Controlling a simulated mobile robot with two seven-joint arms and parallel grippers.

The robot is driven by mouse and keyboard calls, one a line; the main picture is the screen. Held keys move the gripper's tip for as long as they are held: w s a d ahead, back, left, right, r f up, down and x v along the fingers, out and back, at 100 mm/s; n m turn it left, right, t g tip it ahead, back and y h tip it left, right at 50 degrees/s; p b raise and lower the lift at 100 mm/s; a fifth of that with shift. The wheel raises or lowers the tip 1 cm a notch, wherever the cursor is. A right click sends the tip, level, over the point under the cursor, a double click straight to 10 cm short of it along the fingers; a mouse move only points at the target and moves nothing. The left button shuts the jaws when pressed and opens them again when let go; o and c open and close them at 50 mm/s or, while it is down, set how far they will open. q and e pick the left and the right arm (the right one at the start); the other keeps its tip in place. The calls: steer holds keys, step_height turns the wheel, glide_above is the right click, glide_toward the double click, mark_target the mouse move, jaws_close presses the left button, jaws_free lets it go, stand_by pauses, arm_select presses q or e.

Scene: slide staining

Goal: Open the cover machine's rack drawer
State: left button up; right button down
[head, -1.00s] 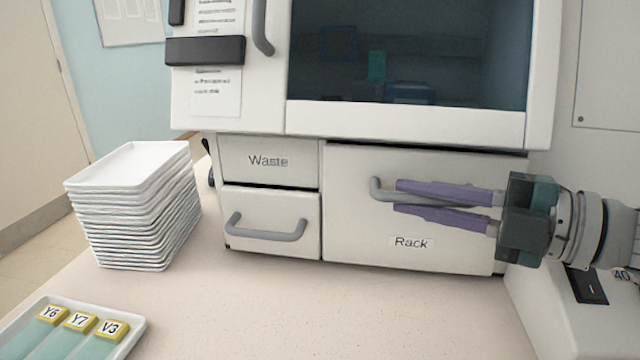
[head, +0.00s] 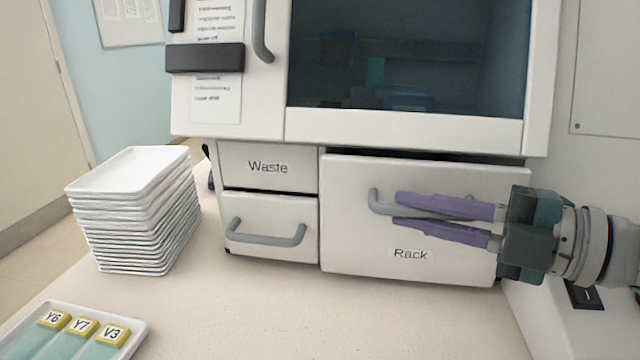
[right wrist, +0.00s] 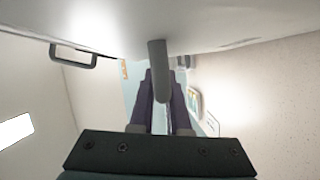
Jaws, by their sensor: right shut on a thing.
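The cover machine (head: 215,120) stands at the back of the counter. Its rack drawer (head: 345,245), labelled "Rack", is pulled out a little, with a dark gap along its top edge. My right gripper (head: 398,211) is shut on the drawer's grey bar handle (head: 375,200), its purple fingers above and below the bar. In the right wrist view the handle (right wrist: 157,65) runs down between the fingers of the gripper (right wrist: 158,85), which hide part of it. My left gripper is not in view.
A waste drawer (head: 235,182) and a lower drawer with a handle (head: 265,235) sit left of the rack drawer, closed. A stack of white trays (head: 130,215) and a tray with labelled slides (head: 135,325) stand on the left. The counter (head: 330,315) before the drawer is clear.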

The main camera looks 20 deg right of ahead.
steer(key=s+a+p, duration=0.6)
steer(key=s+a, duration=0.2)
steer(key=s, duration=0.5)
steer(key=shift+s+a, duration=0.2)
steer(key=shift+s, duration=0.2)
steer(key=c, duration=0.9)
jaws_free()
steer(key=shift+s, duration=0.1)
steer(key=b+v, duration=0.1)
steer(key=v, duration=0.8)
steer(key=shift+s+d, duration=0.25)
steer(key=shift+d, duration=0.05)
